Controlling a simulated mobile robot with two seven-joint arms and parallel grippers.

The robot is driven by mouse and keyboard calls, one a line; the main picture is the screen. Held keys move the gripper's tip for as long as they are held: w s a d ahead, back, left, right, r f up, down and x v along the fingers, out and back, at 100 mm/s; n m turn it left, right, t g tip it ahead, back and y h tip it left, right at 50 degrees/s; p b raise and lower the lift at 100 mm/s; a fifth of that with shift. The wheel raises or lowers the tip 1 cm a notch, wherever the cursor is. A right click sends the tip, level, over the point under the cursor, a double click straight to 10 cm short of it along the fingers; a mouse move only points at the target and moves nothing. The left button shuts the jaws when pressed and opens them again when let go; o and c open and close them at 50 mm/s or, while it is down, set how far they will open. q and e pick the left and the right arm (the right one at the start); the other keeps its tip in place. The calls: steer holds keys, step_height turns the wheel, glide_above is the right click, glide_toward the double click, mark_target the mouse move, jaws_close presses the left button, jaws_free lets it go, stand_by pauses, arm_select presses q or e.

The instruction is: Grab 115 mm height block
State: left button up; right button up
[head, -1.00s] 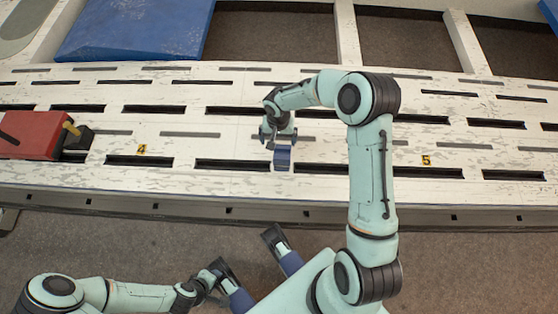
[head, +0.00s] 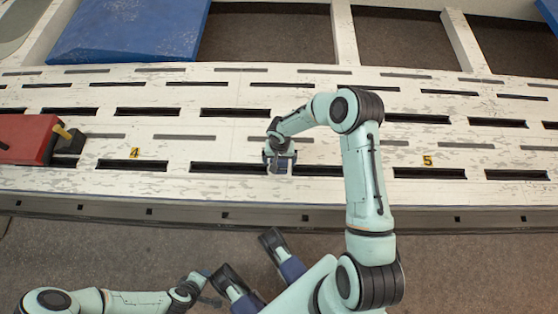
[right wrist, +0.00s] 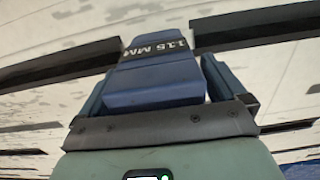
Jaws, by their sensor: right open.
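The blue block (right wrist: 155,80) carries a dark band reading "115 MM" in the right wrist view. It lies between the two blue fingers of my right gripper (head: 280,162), which is open. One finger is on each side of the block, and a narrow gap shows on the right side. In the head view this gripper is low over the front part of the white bench, and the block is mostly hidden by it.
The white slotted bench (head: 330,185) spans the view, with yellow labels 4 (head: 134,153) and 5 (head: 428,160). A red object (head: 25,139) with a yellow part stands at the left end. A blue panel (head: 130,30) lies behind. The bench right of my right gripper is clear.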

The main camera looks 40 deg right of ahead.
steer(key=c, duration=1.8)
steer(key=shift+w, duration=0.1)
steer(key=shift+r, duration=0.2)
